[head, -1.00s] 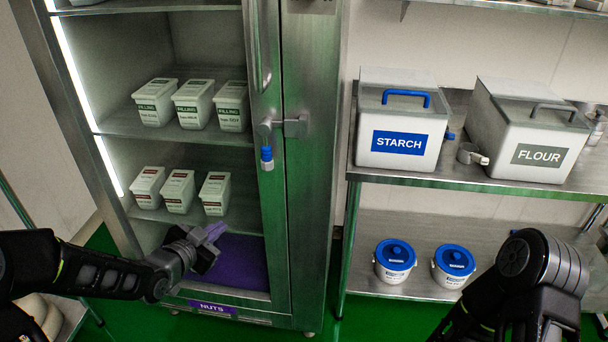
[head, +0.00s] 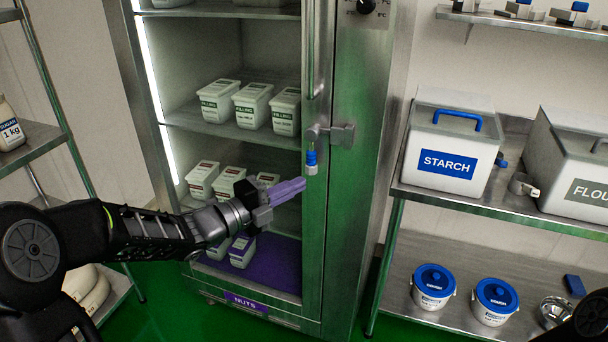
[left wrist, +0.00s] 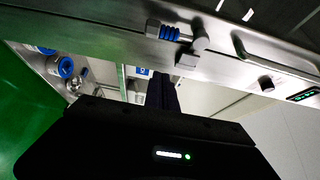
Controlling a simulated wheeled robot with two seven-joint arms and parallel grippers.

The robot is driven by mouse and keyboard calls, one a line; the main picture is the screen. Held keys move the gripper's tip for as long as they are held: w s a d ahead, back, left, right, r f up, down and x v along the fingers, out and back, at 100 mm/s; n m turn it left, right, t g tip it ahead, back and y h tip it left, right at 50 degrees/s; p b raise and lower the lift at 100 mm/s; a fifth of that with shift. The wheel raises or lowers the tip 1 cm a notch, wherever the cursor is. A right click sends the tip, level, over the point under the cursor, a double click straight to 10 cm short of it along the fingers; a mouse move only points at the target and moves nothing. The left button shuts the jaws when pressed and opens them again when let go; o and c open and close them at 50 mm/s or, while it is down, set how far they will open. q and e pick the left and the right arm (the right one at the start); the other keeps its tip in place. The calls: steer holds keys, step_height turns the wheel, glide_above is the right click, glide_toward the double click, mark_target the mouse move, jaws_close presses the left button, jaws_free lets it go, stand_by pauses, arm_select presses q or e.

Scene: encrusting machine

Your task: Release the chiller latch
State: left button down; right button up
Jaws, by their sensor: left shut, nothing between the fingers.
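The chiller (head: 362,200) is a tall steel cabinet with a glazed door, which looks shut. Its latch has a steel bracket (head: 341,134) on the frame and a lever with a blue grip (head: 311,158) hanging down at the door's right edge. In the left wrist view the blue grip (left wrist: 168,32) shows at the top. My left gripper (head: 303,184) has purple fingers, shut and empty, pointing right. Its tips are just below and slightly left of the lever's end; I cannot tell whether they touch. My right gripper is out of view; only part of my right arm shows.
Tubs stand on shelves behind the door, above a purple mat (head: 283,255). To the right, a steel shelf unit (head: 470,198) holds a starch bin (head: 453,150), a flour bin (head: 575,160) and blue-lidded buckets (head: 434,285). Another rack (head: 38,140) stands at left.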

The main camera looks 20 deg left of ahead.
mark_target(312, 166)
arm_select(q)
steer(key=p+x, duration=0.2)
steer(key=x, duration=0.8)
steer(key=shift+w+a+p, duration=0.2)
steer(key=shift+a+p, duration=0.2)
steer(key=shift+a, duration=0.6)
steer(key=shift+w+a+p, duration=0.2)
steer(key=shift+a+p, duration=0.15)
steer(key=shift+a, duration=0.6)
